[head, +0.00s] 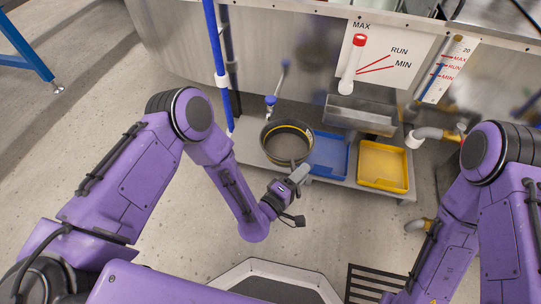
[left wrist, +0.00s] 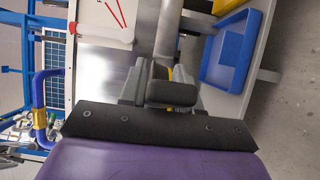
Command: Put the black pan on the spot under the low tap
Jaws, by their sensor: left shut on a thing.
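The black pan (head: 275,155) is round and dark, with a yellow line inside its wall. It is level or nearly so, at the left end of the low grey shelf; whether it rests there or hangs just above is unclear. My left gripper (head: 299,175) is shut on the near side of the pan. The left wrist view shows its fingers (left wrist: 165,93) close up, with the pan mostly hidden. A small tap with a blue end (head: 270,101) stands just behind the pan. The spot beneath is not visible. My right arm shows at the right, its gripper out of view.
A blue tray (head: 329,153) is directly right of the pan, and a yellow tray (head: 383,166) is beyond it. A steel trough (head: 361,115) is above them. A blue upright pipe (head: 214,45) rises at the left. Brass-and-grey pipework (head: 430,134) is at the right.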

